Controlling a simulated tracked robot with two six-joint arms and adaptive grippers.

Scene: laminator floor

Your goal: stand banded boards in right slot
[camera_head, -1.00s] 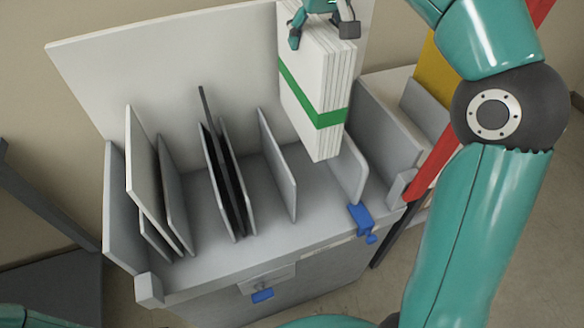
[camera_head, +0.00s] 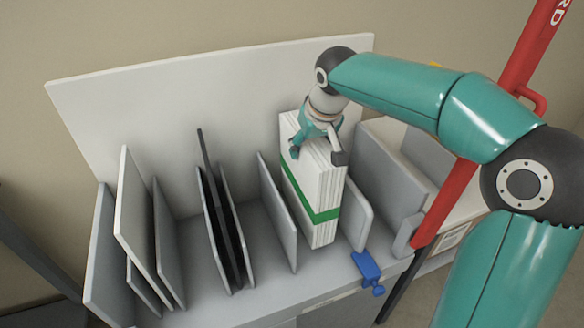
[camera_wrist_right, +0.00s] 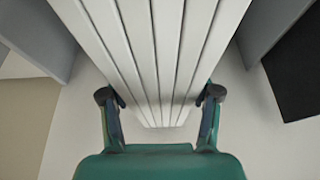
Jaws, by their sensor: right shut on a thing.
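The banded boards (camera_head: 322,188) are a stack of white boards with a green band (camera_head: 322,214) low around them. They stand upright between two grey dividers of the rack, a divider (camera_head: 277,205) on their left and a lower divider (camera_head: 357,215) on their right. My right gripper (camera_head: 318,152) is shut on the top of the stack from above. The right wrist view shows its two fingers (camera_wrist_right: 160,97) on either side of the board edges (camera_wrist_right: 155,60). I cannot tell whether the stack's bottom touches the rack floor. My left gripper is not in view.
A white board (camera_head: 132,215) and dark boards (camera_head: 222,225) stand in slots further left. A tall white back panel (camera_head: 170,110) rises behind. A blue clamp (camera_head: 368,268) sits at the front edge, and a red post (camera_head: 450,200) stands at the right.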

